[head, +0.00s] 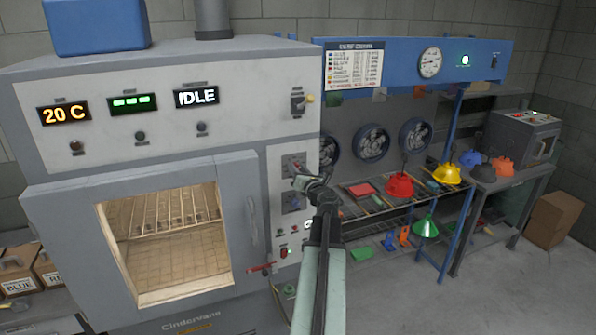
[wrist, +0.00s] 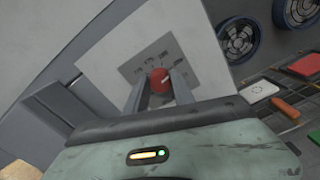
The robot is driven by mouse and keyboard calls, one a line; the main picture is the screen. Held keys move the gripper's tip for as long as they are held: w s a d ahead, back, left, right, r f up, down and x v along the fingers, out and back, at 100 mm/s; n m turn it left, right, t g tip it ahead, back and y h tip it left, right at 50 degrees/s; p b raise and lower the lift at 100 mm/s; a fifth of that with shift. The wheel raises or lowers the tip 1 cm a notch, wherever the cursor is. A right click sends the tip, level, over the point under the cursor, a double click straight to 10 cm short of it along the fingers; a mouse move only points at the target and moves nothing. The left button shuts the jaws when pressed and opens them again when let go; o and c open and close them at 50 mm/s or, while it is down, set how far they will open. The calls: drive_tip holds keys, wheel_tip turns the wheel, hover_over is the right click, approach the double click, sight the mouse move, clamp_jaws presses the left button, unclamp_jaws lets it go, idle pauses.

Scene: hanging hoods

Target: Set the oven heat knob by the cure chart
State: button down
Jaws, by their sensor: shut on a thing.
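The oven (head: 258,210) stands at the left, with a narrow white control panel right of its door. My gripper (head: 298,174) is at the upper knob plate (head: 290,161) of this panel. In the wrist view my gripper (wrist: 158,92) has a finger on each side of a round red knob (wrist: 159,78) and is shut on it. The knob has a pale mark; the scale around it is too small to read. The cure chart (head: 354,66) hangs upper right of the oven; its rows are too small to read. The displays read 20 C (head: 64,113) and IDLE (head: 196,97).
A second knob plate (head: 292,201) sits just below my gripper. The oven door handle (head: 252,220) is left of it.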

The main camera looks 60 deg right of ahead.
drive_tip(key=c, duration=1.1)
unclamp_jaws()
drive_tip(key=shift+o, duration=0.2)
drive_tip(key=v, duration=0.7)
drive_tip(key=shift+s+a, duration=0.2)
drive_tip(key=shift+a, duration=0.1)
drive_tip(key=shift+f, duration=0.1)
